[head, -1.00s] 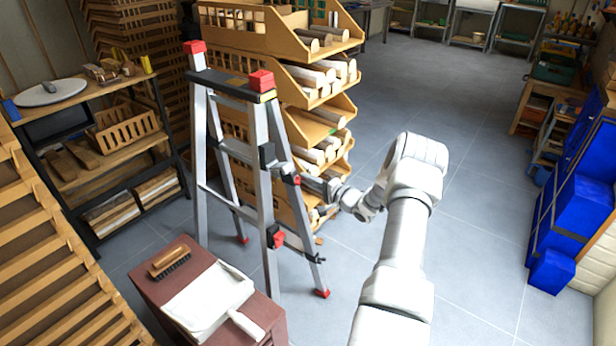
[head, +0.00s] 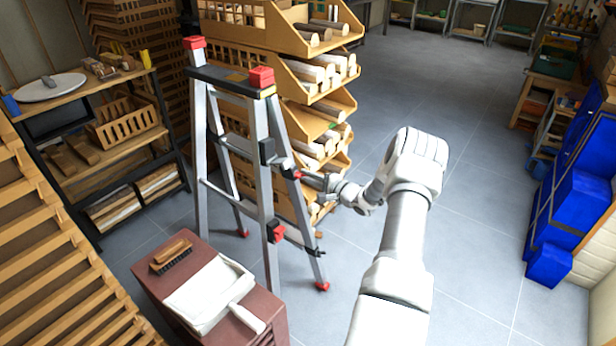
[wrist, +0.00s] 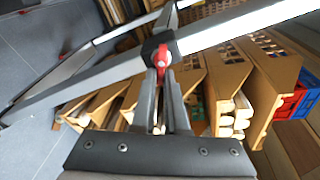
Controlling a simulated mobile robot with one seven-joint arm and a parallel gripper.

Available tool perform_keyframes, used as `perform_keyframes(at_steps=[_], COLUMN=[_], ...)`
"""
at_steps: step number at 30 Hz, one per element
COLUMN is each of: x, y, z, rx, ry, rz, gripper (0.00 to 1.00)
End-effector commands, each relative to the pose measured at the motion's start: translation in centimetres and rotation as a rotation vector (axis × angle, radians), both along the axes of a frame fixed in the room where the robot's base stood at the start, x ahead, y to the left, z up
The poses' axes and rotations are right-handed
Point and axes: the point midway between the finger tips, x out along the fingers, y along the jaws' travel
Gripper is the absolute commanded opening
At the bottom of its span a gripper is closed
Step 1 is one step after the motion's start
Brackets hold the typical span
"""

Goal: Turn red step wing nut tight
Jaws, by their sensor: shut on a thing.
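A grey metal step ladder (head: 262,165) with a dark top and red caps stands upright and open in the head view. A small red wing nut (head: 298,174) sits on its right leg. In the wrist view the red wing nut (wrist: 161,58) stands out from a black bracket on a grey rail. My gripper (head: 309,179) reaches it from the right. In the wrist view my gripper (wrist: 161,78) has its fingers close together on the wing nut's near end. The fingers hide part of the nut. Another red knob (head: 277,234) is lower on the front leg.
Stacked tan bins (head: 320,70) with logs stand close behind the ladder. A brown cabinet (head: 155,290) with a dustpan (head: 208,293) and brush (head: 171,255) is at front left. Blue boxes (head: 575,205) are at right. The floor between is clear.

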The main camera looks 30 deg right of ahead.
Motion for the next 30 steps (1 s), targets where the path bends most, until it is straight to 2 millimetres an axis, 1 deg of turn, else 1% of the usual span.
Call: perform_keyframes(at_steps=[4,5,6,8,9,10,18,22,26,30], x=[-0.1,-0.1,-0.1,-0.1,-0.1,-0.1,-0.1,-0.8,-2.9,-6.3], y=[0.1,0.1,0.1,0.1,0.1,0.1,0.0,-0.2,-0.7,-1.4], z=[-0.2,-0.2,-0.2,-0.2,-0.2,-0.2,0.0,0.2,0.7,1.2], rx=[0.003,0.003,0.003,0.002,0.002,0.001,0.000,-0.001,-0.001,0.000], ry=[0.004,0.004,0.004,0.004,0.003,0.003,0.001,0.001,0.002,0.004], rz=[0.002,0.002,0.002,0.002,0.001,0.001,0.000,0.000,-0.002,-0.004], gripper=[0.00,0.13,0.20,0.31,0.38,0.41,0.41,0.41,0.41,0.41])
